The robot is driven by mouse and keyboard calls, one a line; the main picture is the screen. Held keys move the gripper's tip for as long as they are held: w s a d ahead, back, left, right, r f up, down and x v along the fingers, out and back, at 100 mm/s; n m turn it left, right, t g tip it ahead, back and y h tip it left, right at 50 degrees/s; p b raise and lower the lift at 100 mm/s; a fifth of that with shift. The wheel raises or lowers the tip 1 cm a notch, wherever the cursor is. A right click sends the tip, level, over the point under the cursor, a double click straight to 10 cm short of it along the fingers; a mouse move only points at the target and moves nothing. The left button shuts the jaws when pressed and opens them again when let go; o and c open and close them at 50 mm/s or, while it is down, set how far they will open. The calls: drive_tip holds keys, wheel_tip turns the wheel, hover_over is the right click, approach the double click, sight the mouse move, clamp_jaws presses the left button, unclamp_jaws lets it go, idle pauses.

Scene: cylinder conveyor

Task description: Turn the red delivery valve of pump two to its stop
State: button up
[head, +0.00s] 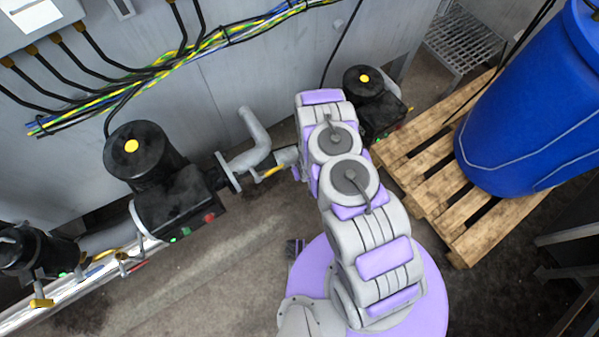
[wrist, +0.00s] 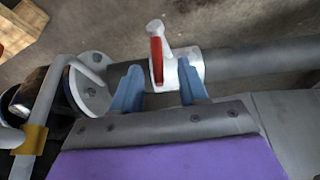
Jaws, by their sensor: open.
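A valve with a red lever handle (wrist: 157,60) shows in the wrist view, on a white valve body (wrist: 190,72) in a grey pipe. The lever stands roughly upright in the picture, its pale end at the top. My gripper (wrist: 160,68) is open, with one blue finger on each side of the lever in the picture. I cannot tell whether either finger touches it. In the head view my arm covers this spot, so the gripper and red lever are hidden there. No pump number is readable.
In the head view, black pumps with yellow caps stand at the middle left (head: 150,165) and behind my arm (head: 375,95). A yellow lever (head: 270,172) sits on the pipe beside my arm. A blue drum (head: 530,100) on a wooden pallet (head: 425,185) is to the right.

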drive_tip(key=x, duration=0.2)
drive_tip(key=b+x, duration=0.1)
drive_tip(key=x, duration=0.2)
drive_tip(key=shift+w+d+f, duration=0.1)
drive_tip(key=shift+d+f, duration=0.05)
drive_tip(key=shift+d, duration=0.05)
drive_tip(key=shift+w+a+f+b, duration=0.1)
drive_tip(key=shift+a+f+b, duration=0.2)
drive_tip(key=shift+f, duration=0.25)
drive_tip(key=shift+d, duration=0.1)
clamp_jaws()
drive_tip(key=shift+r, duration=0.1)
